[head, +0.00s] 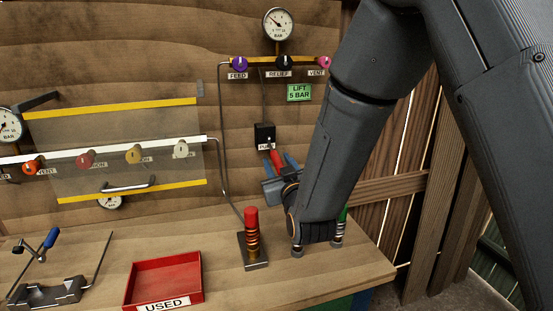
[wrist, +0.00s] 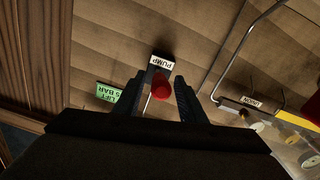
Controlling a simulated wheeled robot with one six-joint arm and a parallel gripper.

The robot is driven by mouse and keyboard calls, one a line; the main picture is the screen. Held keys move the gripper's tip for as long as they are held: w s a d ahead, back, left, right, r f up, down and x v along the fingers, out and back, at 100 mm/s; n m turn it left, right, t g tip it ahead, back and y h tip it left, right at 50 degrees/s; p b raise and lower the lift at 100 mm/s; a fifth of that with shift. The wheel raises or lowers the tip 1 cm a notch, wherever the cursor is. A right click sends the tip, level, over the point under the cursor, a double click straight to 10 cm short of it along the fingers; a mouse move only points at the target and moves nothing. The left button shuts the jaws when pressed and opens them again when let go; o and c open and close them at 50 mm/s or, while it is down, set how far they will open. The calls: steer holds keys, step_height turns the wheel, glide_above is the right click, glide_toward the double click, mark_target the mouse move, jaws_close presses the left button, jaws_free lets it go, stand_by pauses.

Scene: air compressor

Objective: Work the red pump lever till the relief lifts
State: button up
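The red pump lever (head: 276,157) sticks out from a black box (head: 265,135) labelled PUMP on the wooden wall. In the wrist view the lever's red end (wrist: 161,88) lies between my two fingers. My gripper (head: 281,170) is at the lever in the head view. The fingers (wrist: 161,95) are apart, with a small gap on each side of the red end. The black RELIEF knob (head: 282,62) sits between the purple FEED knob (head: 240,64) and the pink VENT knob (head: 323,63). A pressure gauge (head: 278,23) is above them; its reading is too small to tell.
A green LIFT 5 BAR sign (head: 299,93) is under the knobs. A red-topped spring post (head: 252,235) stands on the bench below my gripper, beside a red USED tray (head: 165,282). A clear panel (head: 115,150) with a handle is at left.

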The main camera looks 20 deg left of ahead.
steer(key=shift+x, duration=0.9)
jaws_close()
